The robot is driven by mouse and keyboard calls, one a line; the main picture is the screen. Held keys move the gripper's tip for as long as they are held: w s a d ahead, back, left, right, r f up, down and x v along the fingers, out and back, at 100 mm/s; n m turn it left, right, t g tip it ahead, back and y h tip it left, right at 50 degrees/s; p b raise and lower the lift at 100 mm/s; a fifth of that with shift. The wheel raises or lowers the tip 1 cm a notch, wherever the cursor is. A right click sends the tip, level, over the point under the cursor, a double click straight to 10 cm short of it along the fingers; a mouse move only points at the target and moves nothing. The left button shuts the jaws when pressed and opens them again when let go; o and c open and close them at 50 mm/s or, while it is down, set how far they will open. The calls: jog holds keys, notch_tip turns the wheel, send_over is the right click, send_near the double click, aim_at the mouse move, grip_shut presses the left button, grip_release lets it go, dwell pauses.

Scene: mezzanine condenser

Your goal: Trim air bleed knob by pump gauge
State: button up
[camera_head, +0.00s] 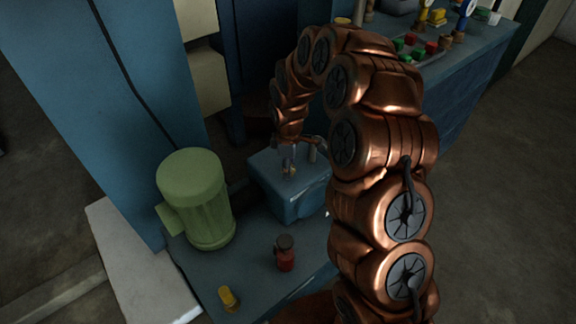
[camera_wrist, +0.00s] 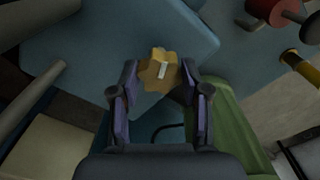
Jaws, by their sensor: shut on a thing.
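The air bleed knob (camera_wrist: 158,71) is a lobed, brass-yellow knob with a pale pointer mark, in the wrist view above the blue box. The mark runs nearly up and down the picture, tilted slightly. My gripper (camera_wrist: 159,76) has one finger on each side of the knob and is shut on it. In the head view my gripper (camera_head: 289,164) points down onto the top of the blue box (camera_head: 300,203), and the knob is small and mostly hidden there. I cannot make out a pump gauge face in either view.
A green motor (camera_head: 195,200) stands left of the box; its side shows in the wrist view (camera_wrist: 235,130). A red fitting (camera_head: 285,255) and a yellow fitting (camera_head: 228,298) stand in front. A bench with coloured parts (camera_head: 425,45) lies behind. Floor at right is clear.

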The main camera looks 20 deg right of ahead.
jog(key=o, duration=1.1)
jog(key=shift+o, duration=0.2)
jog(key=shift+r, duration=0.15)
notch_tip(320, 180, up, 12)
